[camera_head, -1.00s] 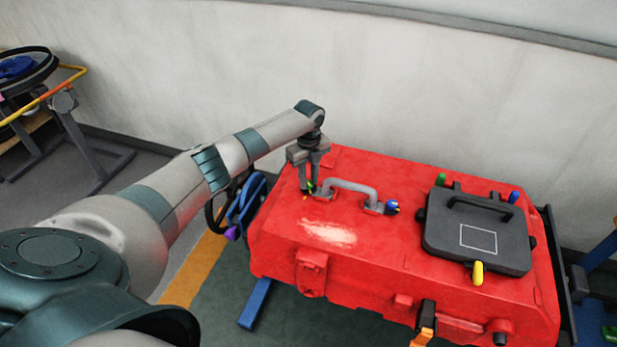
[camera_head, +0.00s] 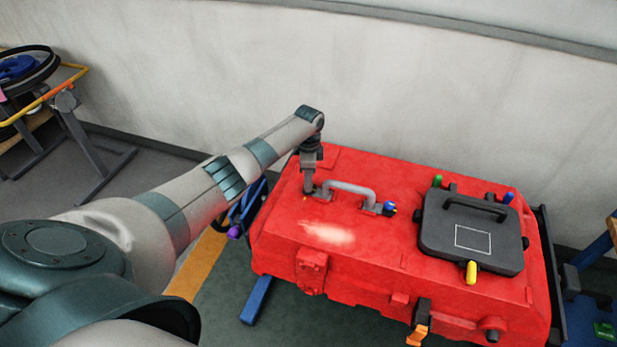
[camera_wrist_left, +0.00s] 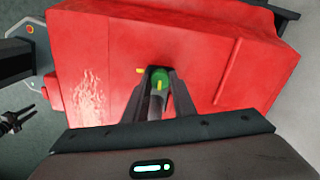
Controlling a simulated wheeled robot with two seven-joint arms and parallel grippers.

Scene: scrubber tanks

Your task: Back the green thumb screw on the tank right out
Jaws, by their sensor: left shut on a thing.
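The red tank (camera_head: 370,245) lies across the head view, with a grey carry handle (camera_head: 350,187) on its top. My left gripper (camera_head: 308,190) points down at the left foot of this handle and hides the screw there in the head view. In the left wrist view, the green thumb screw (camera_wrist_left: 160,76) shows between the fingertips of my left gripper (camera_wrist_left: 158,84), which is shut on it. Small yellow bits show beside the green. The screw's lower part is hidden.
A black lid (camera_head: 472,232) on the tank's right carries green (camera_head: 437,181), blue (camera_head: 508,198) and yellow (camera_head: 471,272) knobs. A blue knob (camera_head: 389,208) sits at the handle's right foot. The pale wall (camera_head: 420,90) rises close behind the tank.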

